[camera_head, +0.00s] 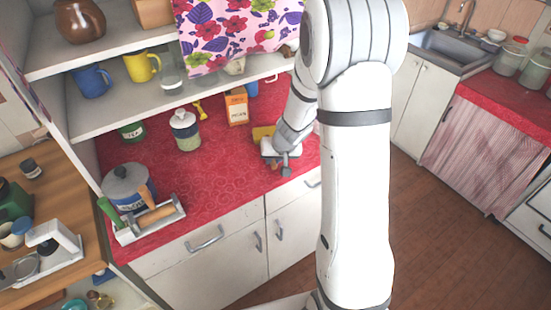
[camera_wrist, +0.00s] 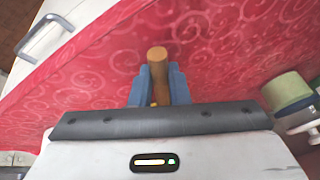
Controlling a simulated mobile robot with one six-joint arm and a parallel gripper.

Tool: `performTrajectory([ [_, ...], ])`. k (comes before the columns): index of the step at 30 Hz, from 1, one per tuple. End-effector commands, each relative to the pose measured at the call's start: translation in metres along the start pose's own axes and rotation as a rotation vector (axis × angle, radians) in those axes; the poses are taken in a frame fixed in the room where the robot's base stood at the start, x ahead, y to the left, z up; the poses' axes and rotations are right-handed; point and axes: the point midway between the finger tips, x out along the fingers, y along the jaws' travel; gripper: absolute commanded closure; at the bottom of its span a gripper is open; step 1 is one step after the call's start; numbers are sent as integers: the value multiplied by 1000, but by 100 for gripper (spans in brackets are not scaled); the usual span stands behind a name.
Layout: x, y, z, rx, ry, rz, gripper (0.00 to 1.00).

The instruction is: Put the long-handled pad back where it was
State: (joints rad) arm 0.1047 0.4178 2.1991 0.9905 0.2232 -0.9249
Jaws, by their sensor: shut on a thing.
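In the wrist view my gripper (camera_wrist: 158,85) has its two blue fingers closed on a brown wooden handle (camera_wrist: 157,54), which I take to be the long-handled pad's. The handle's rounded end sticks out past the fingertips over the red counter. The pad end is not clearly visible in the wrist view. In the head view my gripper (camera_head: 282,153) is low over the right part of the red counter (camera_head: 235,175). A yellow piece (camera_head: 263,132) shows just behind it; I cannot tell whether it belongs to the pad.
A carton (camera_head: 236,107) and a lidded jar (camera_head: 186,132) stand at the counter's back. A grey-lidded pot (camera_head: 127,185) and a rack with a rolling pin (camera_head: 157,215) are at left. A shelf (camera_head: 130,112) overhangs. The counter's middle is clear.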

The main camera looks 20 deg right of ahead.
Motion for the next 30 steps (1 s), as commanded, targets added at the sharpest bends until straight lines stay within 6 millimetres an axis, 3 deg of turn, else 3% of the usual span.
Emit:
performTrajectory([
  [9, 1, 0, 0, -1, 0, 0, 63],
  [19, -4, -1, -1, -1, 1, -1, 63],
  [30, -79, -1, -2, -3, 4, 0, 63],
])
